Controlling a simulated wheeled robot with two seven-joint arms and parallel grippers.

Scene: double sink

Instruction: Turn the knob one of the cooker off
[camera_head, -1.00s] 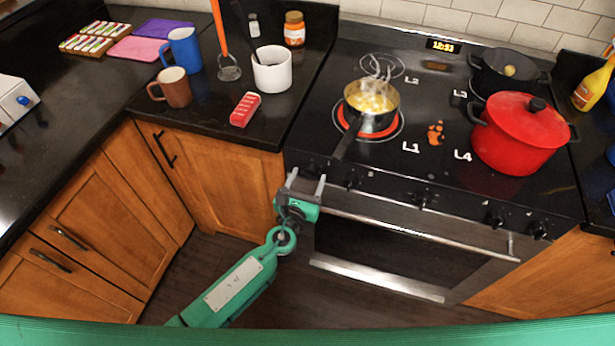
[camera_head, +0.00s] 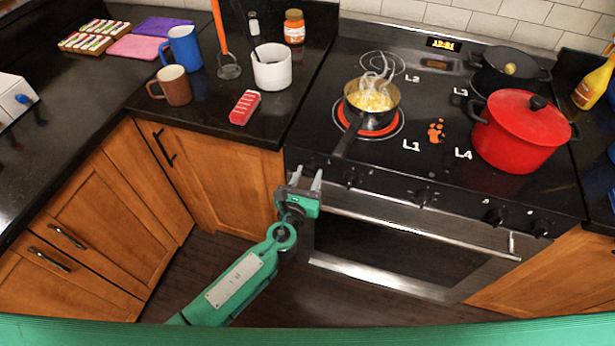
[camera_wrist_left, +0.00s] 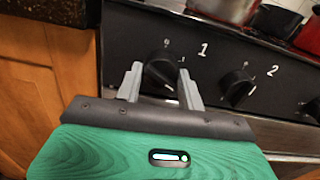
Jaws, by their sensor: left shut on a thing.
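Knob one (camera_wrist_left: 160,68) is a black round knob on the cooker's dark front panel, beside the white digit 1 in the left wrist view. My left gripper (camera_wrist_left: 161,85) is shut on it, one grey finger on each side. In the head view my left gripper (camera_head: 306,176) is at the left end of the cooker's (camera_head: 440,165) knob row, and its fingers partly hide the knob. The burner L1 (camera_head: 398,126) glows red under a steaming pan (camera_head: 382,120) of yellow food. My right gripper is not in view.
Another knob (camera_wrist_left: 237,86), beside the digit 2, is close to the right. The oven handle (camera_head: 440,232) runs below the knobs. The pan's handle (camera_head: 348,138) points toward the front edge. A red pot (camera_head: 520,135) stands on the right of the hob.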

